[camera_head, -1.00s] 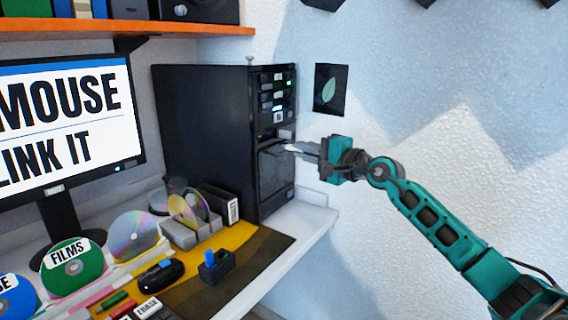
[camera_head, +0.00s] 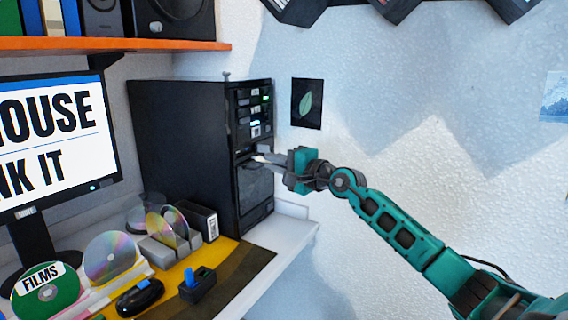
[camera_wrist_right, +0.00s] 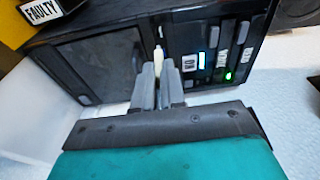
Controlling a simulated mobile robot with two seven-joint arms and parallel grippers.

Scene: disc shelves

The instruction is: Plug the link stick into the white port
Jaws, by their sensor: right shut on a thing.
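The link stick, a small pale stick (camera_head: 260,159), is in my right gripper (camera_head: 271,160). The gripper is shut on it, close to the front of the black computer tower (camera_head: 185,150). In the right wrist view, the pale stick (camera_wrist_right: 158,57) stands out between the two grey fingertips, over the tower's front. Whether its end touches or enters a port cannot be told. I cannot make out the white port clearly; the fingers and stick cover part of that area. My left gripper is not in view.
A monitor (camera_head: 50,140) stands left of the tower. A black mouse (camera_head: 139,297), a dark holder with a blue stick (camera_head: 197,287) and several discs are on the desk. A label reading FAULTY (camera_wrist_right: 42,10) shows in the wrist view.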

